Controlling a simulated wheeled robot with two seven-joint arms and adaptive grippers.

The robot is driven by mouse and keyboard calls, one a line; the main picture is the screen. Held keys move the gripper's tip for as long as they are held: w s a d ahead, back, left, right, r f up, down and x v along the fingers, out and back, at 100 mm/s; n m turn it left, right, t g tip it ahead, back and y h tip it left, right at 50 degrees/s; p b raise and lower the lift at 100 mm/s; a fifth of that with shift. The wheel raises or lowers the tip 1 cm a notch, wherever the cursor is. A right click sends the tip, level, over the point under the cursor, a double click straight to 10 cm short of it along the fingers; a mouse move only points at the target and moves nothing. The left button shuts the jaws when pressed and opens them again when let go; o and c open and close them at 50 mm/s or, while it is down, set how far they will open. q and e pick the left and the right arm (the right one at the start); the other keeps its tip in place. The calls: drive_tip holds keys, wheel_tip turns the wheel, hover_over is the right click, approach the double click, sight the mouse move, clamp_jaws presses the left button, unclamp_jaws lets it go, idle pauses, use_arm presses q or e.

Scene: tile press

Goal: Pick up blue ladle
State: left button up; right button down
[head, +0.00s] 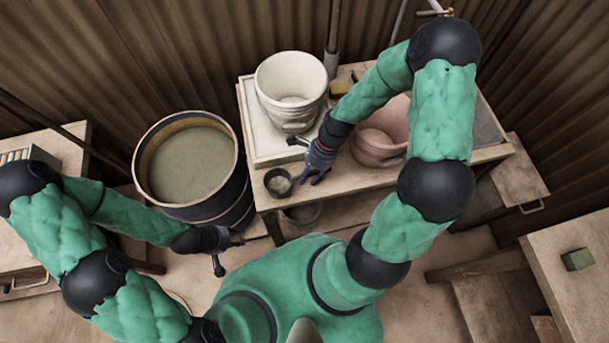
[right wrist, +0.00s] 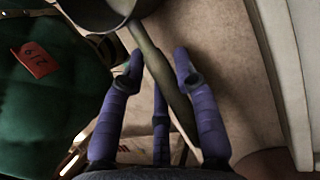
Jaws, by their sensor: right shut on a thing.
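The ladle's round bowl (head: 279,183) looks dark grey rather than clearly blue. It is at the front left corner of the wooden table in the head view. In the right wrist view the bowl (right wrist: 98,14) is cut by the top edge, and its olive-brown handle (right wrist: 156,62) runs down between my fingers. My right gripper (head: 313,177) is just right of the bowl, its purple fingers (right wrist: 158,74) shut on the handle. I cannot tell whether the ladle touches the table. My left gripper (head: 230,243) is low beside the barrel, away from the ladle; its finger opening is unclear.
A large dark barrel (head: 238,196) of greenish liquid stands left of the table (head: 268,204). A white bucket (head: 291,82) stands in a pale tray (head: 247,107) behind the ladle. A pinkish bowl (head: 393,117) sits right of my right gripper. A green block (head: 577,259) lies far right.

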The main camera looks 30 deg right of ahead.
wheel_tip(320, 180, up, 3)
drive_tip(key=shift+f+p, duration=0.2)
drive_tip(key=shift+p, duration=0.4)
drive_tip(key=s+r+p, duration=0.4)
drive_tip(key=s+r, duration=0.5)
drive_tip(key=s, duration=0.5)
drive_tip(key=shift+r, duration=0.35)
